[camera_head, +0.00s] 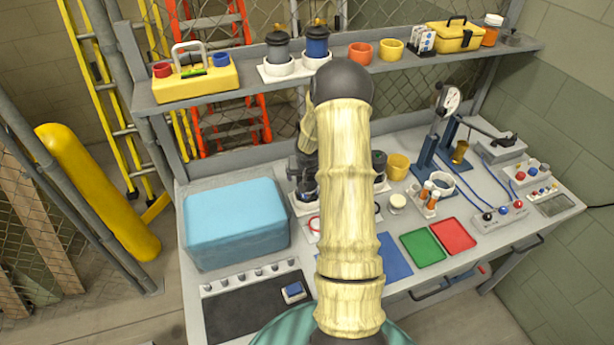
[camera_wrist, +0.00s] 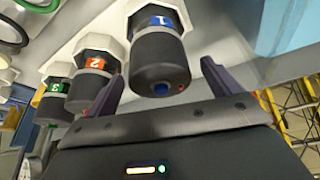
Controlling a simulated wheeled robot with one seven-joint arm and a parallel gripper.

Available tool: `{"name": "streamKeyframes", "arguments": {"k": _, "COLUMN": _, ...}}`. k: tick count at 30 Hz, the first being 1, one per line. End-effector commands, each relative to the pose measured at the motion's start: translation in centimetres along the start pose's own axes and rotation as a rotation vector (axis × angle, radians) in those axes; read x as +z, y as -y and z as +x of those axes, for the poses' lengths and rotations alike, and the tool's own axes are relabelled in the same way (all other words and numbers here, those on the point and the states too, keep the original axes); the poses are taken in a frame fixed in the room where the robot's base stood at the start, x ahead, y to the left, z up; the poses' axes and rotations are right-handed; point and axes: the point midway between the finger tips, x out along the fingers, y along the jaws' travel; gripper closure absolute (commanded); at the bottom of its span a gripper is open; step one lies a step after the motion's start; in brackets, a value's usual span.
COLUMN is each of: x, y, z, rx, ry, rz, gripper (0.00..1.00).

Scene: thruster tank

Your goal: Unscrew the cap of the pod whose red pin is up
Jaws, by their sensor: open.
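In the wrist view, three dark pods with hexagonal white bases stand in a row: pod 1 (camera_wrist: 160,62) with a blue label, pod 2 (camera_wrist: 88,86) with an orange label and pod 3 (camera_wrist: 53,102) with a green label. Pod 1's end face shows a blue round centre and a small red spot near its edge. My gripper (camera_wrist: 163,70) is open, with one finger on either side of pod 1's end; contact cannot be told. In the head view my arm hides most of the pods; a green-marked one (camera_head: 379,160) shows behind it.
A blue box (camera_head: 236,222) stands at the bench's left. Green (camera_head: 422,246) and red (camera_head: 453,235) mats lie right of my arm, near an orange cup (camera_head: 398,166) and a press stand (camera_head: 435,140). The shelf (camera_head: 200,101) above carries canisters, cups and a yellow toolbox (camera_head: 455,37).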

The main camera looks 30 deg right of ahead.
Motion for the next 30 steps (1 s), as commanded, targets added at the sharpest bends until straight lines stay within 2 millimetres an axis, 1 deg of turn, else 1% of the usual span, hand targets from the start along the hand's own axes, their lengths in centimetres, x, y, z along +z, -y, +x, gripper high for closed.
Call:
{"name": "streamKeyframes", "arguments": {"k": 1, "x": 0.02, "y": 0.04, "z": 0.46, "rx": 0.0, "ry": 0.001, "rz": -0.003, "gripper": 0.1}}
{"name": "streamKeyframes", "arguments": {"k": 4, "x": 0.05, "y": 0.05, "z": 1.01, "rx": 0.0, "ry": 0.001, "rz": -0.002, "gripper": 0.1}}
{"name": "streamKeyframes", "arguments": {"k": 12, "x": 0.02, "y": 0.02, "z": 1.11, "rx": 0.0, "ry": 0.0, "rz": -0.001, "gripper": 0.1}}
{"name": "streamKeyframes", "arguments": {"k": 14, "x": 0.02, "y": 0.02, "z": 1.11, "rx": 0.0, "ry": 0.0, "rz": -0.001, "gripper": 0.2}}
{"name": "streamKeyframes", "arguments": {"k": 18, "x": 0.02, "y": 0.02, "z": 1.1, "rx": 0.0, "ry": 0.0, "rz": -0.001, "gripper": 0.47}}
{"name": "streamKeyframes", "arguments": {"k": 20, "x": 0.03, "y": 0.02, "z": 1.1, "rx": 0.0, "ry": 0.0, "rz": -0.001, "gripper": 0.58}}
{"name": "streamKeyframes", "arguments": {"k": 21, "x": 0.03, "y": 0.02, "z": 1.09, "rx": 0.0, "ry": 0.0, "rz": -0.001, "gripper": 0.38}}
{"name": "streamKeyframes", "arguments": {"k": 24, "x": 0.03, "y": 0.02, "z": 1.09, "rx": 0.0, "ry": 0.0, "rz": -0.002, "gripper": 0.55}}
{"name": "streamKeyframes", "arguments": {"k": 30, "x": 0.03, "y": 0.02, "z": 1.09, "rx": 0.0, "ry": 0.0, "rz": -0.002, "gripper": 0.56}}
